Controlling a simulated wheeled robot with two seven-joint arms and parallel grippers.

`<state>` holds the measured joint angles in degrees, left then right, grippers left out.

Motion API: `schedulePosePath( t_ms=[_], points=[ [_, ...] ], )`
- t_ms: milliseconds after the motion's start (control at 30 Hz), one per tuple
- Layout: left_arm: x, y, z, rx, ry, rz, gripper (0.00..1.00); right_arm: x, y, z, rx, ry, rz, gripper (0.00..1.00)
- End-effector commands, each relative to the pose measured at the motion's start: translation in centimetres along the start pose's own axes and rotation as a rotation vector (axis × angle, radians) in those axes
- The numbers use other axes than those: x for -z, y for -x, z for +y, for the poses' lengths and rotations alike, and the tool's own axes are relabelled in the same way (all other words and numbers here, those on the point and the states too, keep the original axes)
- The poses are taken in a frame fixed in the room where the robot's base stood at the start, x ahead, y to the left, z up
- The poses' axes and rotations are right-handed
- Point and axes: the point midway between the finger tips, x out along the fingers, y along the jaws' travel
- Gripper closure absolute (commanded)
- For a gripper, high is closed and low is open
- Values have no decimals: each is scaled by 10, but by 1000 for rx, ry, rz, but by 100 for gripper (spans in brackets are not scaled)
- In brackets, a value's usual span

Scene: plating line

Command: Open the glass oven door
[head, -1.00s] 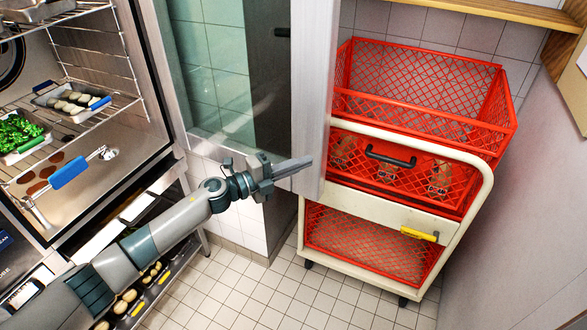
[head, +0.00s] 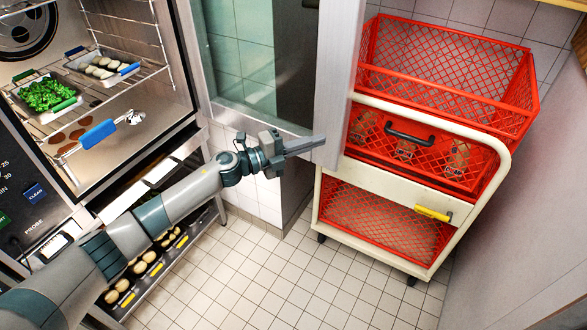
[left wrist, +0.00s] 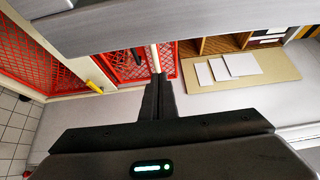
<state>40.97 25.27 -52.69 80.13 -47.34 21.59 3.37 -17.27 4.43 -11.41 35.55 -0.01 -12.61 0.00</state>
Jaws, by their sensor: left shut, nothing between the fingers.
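The oven's glass door (head: 236,58) stands wide open in the head view, swung out to the right of the oven chamber. Its metal end frame (head: 341,90) overlaps the view of the cart. My left gripper (head: 320,141) is shut and empty, its fingers over the lower part of that frame; whether they touch it I cannot tell. In the left wrist view, the shut fingers (left wrist: 158,82) point away below a grey metal bar across the top, probably the door frame. A dark handle-like piece (head: 311,3) is partly cut off at the top. My right gripper is in neither view.
The oven chamber (head: 130,150) holds racks with trays of greens (head: 48,93) and pale rounds (head: 107,67). A cream cart (head: 395,272) with red crates (head: 450,85) stands close behind the door's end. A wall bounds the right. Tiled floor (head: 240,275) in front is clear.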

Motion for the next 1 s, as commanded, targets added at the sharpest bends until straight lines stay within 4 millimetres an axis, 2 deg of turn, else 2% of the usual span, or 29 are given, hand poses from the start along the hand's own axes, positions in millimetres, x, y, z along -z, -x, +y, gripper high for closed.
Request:
schedulePosePath(
  t_ms=[133, 333, 533, 800, 1000],
  points=[
    [5, 9, 1, 0, -1, 2, 100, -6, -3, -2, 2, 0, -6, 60],
    [14, 23, 1, -1, -2, 1, 100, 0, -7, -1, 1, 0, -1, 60],
    [29, 47, 3, -2, -1, 2, 100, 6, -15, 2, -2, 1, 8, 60],
    [49, 76, 2, -1, 0, 1, 100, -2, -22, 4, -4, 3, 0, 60],
    [54, 84, 0, 0, 1, 1, 100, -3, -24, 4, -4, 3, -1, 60]
  ],
)
